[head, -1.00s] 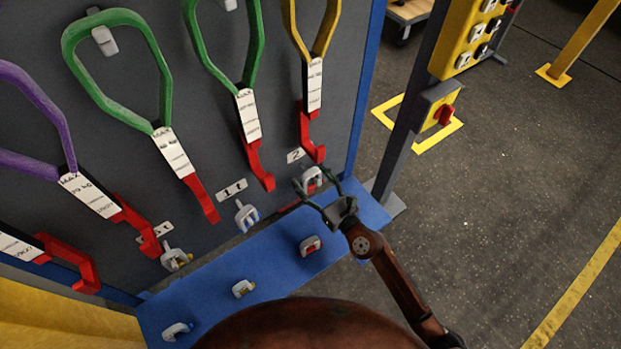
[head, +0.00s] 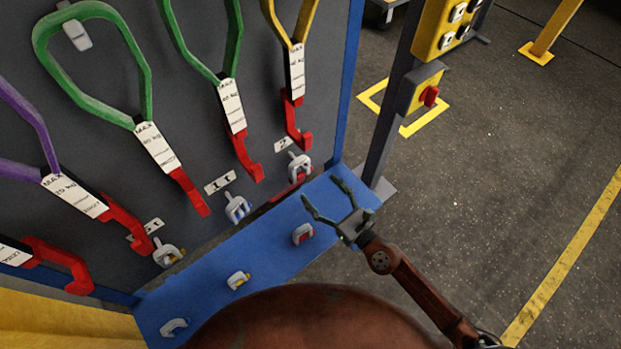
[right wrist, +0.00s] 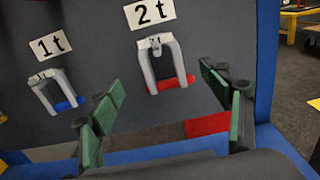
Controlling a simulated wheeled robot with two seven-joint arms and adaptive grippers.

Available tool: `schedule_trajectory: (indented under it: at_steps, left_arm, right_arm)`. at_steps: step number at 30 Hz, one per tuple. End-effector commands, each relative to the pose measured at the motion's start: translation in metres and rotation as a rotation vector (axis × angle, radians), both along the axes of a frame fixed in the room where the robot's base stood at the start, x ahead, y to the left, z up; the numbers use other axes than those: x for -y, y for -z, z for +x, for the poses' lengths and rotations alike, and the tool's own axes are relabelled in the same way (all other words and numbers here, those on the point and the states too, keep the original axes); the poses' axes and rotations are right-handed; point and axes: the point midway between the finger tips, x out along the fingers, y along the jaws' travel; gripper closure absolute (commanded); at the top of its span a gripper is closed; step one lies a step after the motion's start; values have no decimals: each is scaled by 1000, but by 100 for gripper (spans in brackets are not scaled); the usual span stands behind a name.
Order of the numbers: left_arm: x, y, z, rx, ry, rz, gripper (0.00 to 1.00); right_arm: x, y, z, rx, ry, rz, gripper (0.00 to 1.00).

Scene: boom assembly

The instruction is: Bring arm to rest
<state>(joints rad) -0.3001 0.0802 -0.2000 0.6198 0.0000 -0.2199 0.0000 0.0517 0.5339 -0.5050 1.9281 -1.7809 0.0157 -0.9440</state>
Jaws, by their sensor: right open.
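My right gripper (head: 327,206) is open and empty over the right end of the blue shelf (head: 268,228). In the right wrist view its green-padded fingers (right wrist: 165,128) stand wide apart with nothing between them. A grey shackle with a red pin (head: 299,168) hangs on the board just beyond the fingertips, under the "2 t" label (right wrist: 150,11), apart from the gripper. A shackle with a blue pin (head: 237,207) hangs under the "1 t" label (head: 220,183). My left gripper is not in view.
Another red-pinned shackle (head: 303,235) and two more shackles lie on the blue shelf. Slings with red hooks (head: 246,158) hang on the grey board. A grey post with a red-button box (head: 421,92) stands to the right. The floor (head: 500,190) at right is clear.

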Motion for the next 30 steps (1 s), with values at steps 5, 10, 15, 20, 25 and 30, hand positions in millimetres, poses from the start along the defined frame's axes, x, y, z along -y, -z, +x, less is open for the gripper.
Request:
schedule_trajectory:
  at_steps: [5, 10, 15, 20, 25, 30]
  left_arm:
    - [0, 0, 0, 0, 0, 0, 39]
    - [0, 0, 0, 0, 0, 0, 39]
    - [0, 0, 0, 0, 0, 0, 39]
    - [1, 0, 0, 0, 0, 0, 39]
    - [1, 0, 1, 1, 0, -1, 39]
    - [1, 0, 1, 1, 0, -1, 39]
  right_arm:
    - [8, -1, -10, 2, 0, -1, 29]
    - [10, -1, -14, 0, 0, 1, 29]
    - [10, -1, -14, 1, 1, 2, 29]
    - [27, -19, -8, -35, 68, 138, 29]
    - [114, -56, 6, -177, 331, 641, 29]
    - [234, -34, -7, -343, 680, 1223, 29]
